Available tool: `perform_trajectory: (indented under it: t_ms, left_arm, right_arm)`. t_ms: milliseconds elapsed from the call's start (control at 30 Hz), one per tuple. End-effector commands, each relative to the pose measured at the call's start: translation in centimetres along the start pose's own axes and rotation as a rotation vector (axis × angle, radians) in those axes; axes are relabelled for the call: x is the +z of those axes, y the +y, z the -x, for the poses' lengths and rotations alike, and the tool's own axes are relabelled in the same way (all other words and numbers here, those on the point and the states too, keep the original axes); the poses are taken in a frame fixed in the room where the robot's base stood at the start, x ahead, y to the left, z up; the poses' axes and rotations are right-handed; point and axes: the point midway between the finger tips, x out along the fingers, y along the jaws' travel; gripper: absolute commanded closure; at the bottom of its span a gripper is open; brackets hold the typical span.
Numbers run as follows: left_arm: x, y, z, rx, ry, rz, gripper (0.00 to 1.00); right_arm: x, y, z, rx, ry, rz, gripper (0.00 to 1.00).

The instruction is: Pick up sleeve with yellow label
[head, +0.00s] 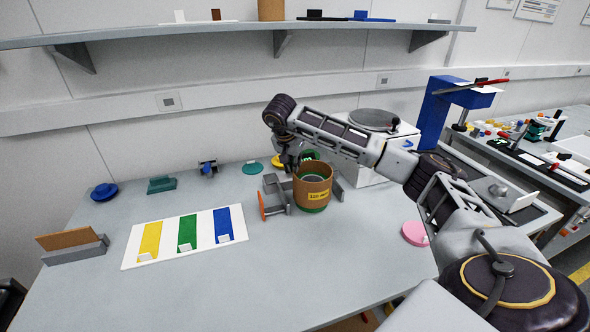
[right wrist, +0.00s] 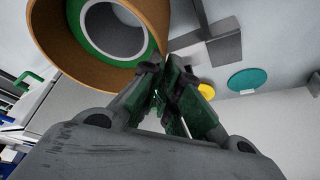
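The brown sleeve with a yellow label (head: 313,190) stands upright at the middle of the table, label facing me. Green shows inside its top and at its foot. My right gripper (head: 290,158) points down at the sleeve's far left rim. In the right wrist view the sleeve (right wrist: 52,38) shows its open end with a green ring and a pale centre. There my right fingertips (right wrist: 162,63) are close together at its edge. I cannot tell whether they pinch the wall. My left gripper is not in view.
A grey fixture with an orange disc (head: 262,207) is just left of the sleeve. A white board with coloured stripes (head: 205,242) lies further left. A white machine (head: 395,160) stands behind right; a pink disc (head: 414,233) lies right. The front table is clear.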

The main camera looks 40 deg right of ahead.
Motion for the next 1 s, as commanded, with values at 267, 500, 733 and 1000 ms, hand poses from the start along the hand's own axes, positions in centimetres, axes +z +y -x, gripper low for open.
perform_trajectory:
  t_ms: [267, 500, 733, 1000]
  left_arm:
    - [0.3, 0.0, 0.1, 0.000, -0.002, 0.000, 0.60]
    - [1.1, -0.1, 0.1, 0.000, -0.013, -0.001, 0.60]
    - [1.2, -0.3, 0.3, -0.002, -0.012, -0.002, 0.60]
    - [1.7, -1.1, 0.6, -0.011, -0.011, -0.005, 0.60]
  right_arm:
    - [-1.8, -0.1, 4.3, -0.003, 0.001, -0.002, 1.00]
    - [-3.5, -0.1, 8.4, -0.003, 0.001, -0.002, 1.00]
    - [-4.9, -0.1, 11.8, -0.002, 0.001, -0.002, 1.00]
    - [-5.7, 0.0, 13.6, 0.000, 0.001, -0.001, 1.00]
